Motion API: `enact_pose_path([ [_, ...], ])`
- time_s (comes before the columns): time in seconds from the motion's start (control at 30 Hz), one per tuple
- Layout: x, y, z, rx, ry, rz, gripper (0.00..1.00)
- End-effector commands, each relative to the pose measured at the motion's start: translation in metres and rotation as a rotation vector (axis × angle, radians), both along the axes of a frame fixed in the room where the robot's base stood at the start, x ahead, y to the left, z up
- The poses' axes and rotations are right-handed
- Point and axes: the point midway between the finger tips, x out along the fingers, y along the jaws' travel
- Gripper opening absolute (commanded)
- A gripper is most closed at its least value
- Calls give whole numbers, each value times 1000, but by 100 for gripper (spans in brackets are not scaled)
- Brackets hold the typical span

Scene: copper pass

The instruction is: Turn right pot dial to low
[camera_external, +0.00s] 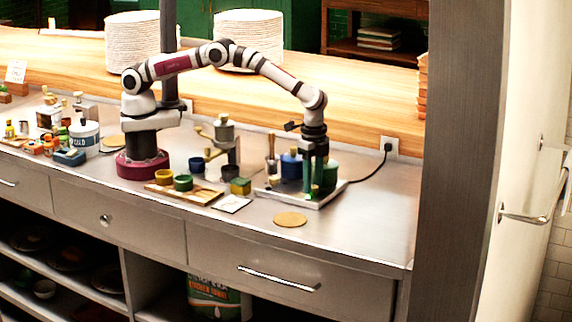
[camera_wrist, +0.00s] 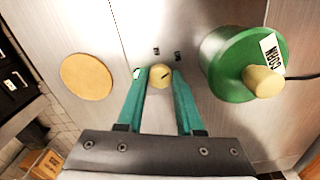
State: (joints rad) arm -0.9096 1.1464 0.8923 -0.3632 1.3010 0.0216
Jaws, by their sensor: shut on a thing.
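My gripper (camera_wrist: 160,80) has its two green fingers shut on a small yellowish dial (camera_wrist: 161,76) with a dark pointer mark, in the wrist view. Two small dark labels stand on the metal just beyond the dial. The green pot (camera_wrist: 240,65) with a tan lid knob and a white label reading "CORN" is to the right of the gripper. In the external view my gripper (camera_external: 319,178) reaches down at the front of a flat metal warmer (camera_external: 300,201). The green pot (camera_external: 331,172) and a blue pot (camera_external: 291,165) stand on it. The dial is hidden there.
A round tan coaster (camera_external: 290,219) lies in front of the warmer; it also shows in the wrist view (camera_wrist: 87,76). A black cord (camera_external: 370,174) runs to a wall outlet. A wooden board (camera_external: 183,193) with small cups is at left. The counter at right is clear.

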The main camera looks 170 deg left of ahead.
Motion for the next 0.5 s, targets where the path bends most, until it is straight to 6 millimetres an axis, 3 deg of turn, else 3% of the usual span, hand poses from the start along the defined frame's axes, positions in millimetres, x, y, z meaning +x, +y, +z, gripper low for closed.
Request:
enact_pose_path([
  [0.03,2,0,0,2,-5,1,39],
  [0.2,1,0,0,2,-3,0,66],
  [0.5,1,0,3,2,-3,0,66],
])
